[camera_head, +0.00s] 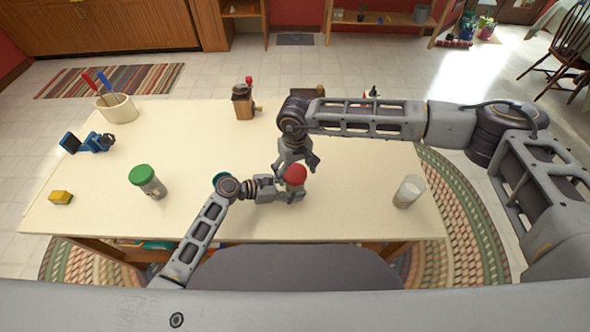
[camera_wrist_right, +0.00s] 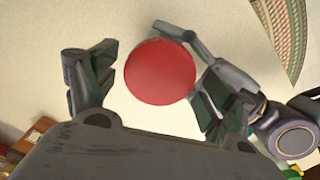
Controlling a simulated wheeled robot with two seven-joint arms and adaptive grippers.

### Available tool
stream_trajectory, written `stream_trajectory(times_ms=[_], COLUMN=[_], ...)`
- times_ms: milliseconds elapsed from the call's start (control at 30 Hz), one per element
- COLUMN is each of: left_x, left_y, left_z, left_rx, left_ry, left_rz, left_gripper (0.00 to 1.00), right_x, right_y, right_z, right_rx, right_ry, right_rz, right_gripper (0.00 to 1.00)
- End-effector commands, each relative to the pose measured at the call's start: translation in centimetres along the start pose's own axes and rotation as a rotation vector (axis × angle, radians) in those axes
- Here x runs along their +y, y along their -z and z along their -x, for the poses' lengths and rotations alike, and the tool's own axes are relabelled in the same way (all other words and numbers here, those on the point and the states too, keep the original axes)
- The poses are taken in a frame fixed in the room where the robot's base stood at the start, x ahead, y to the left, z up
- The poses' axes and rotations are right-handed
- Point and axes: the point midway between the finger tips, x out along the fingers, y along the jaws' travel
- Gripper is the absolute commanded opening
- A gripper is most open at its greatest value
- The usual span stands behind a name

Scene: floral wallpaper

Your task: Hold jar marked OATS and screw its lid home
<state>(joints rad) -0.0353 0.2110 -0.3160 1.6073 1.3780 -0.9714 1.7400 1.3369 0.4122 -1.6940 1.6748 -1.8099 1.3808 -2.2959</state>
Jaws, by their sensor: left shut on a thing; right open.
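A jar with a red lid (camera_head: 295,174) stands near the front middle of the table; its marking cannot be read. The lid sits on top, but I cannot tell how tightly. My left gripper (camera_head: 288,192) is shut around the jar's body from the left and hides most of it. My right gripper (camera_head: 297,163) points down from above the jar, open. In the right wrist view the round red lid (camera_wrist_right: 160,72) shows between the right gripper's spread fingers (camera_wrist_right: 148,88), closer to the right-hand one. Part of the left gripper shows beside the lid there.
A green-lidded jar (camera_head: 147,181) stands to the left, a pale jar or glass (camera_head: 409,191) to the right.

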Motion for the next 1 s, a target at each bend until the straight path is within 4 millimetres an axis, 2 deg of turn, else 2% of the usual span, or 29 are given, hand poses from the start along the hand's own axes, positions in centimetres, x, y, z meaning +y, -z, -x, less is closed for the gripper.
stream_trajectory(times_ms=[500, 767, 1000], left_x=[-0.01, 0.00, 0.00], left_y=[0.00, 0.00, 0.00], left_z=[0.00, 0.00, 0.00], left_rx=[0.000, 0.000, 0.000], left_ry=[0.000, 0.000, 0.000], left_rz=[0.000, 0.000, 0.000], left_gripper=[0.35, 0.35, 0.35], right_x=[0.01, 0.01, 0.02], right_y=[0.01, 0.01, 0.00], right_z=[0.01, 0.01, 0.00], right_rx=[0.000, 0.000, 0.000], right_ry=[-0.001, -0.001, -0.001], right_rz=[0.048, 0.047, 0.031], right_gripper=[0.83, 0.51, 0.49])
